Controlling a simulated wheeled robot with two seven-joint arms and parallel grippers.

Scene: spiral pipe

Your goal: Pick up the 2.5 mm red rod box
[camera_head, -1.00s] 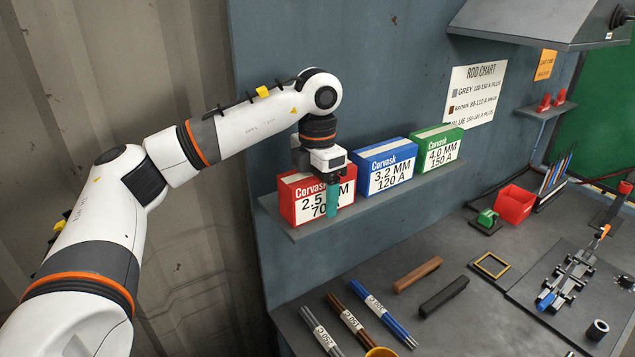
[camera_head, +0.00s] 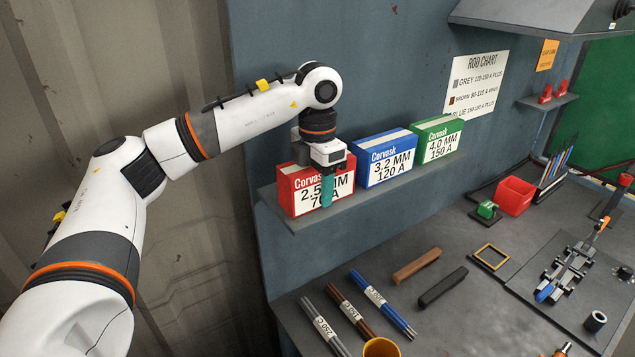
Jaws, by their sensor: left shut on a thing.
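The red 2.5 mm rod box (camera_head: 291,186) stands upright at the left end of the wall shelf (camera_head: 345,200). Its label is partly covered by my gripper. My left gripper (camera_head: 327,190) reaches down over the box from above, with a teal finger in front of the label. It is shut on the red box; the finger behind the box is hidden. The blue 3.2 mm box (camera_head: 385,162) stands just to the right, and the green 4.0 mm box (camera_head: 439,140) beyond it. My right gripper is not in view.
Below the shelf, the workbench (camera_head: 420,325) carries several rod bundles (camera_head: 345,312), a brown bar (camera_head: 416,266), a dark bar (camera_head: 443,287), a red bin (camera_head: 515,196) and a yellow cup (camera_head: 381,347). The wall stands close behind the boxes.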

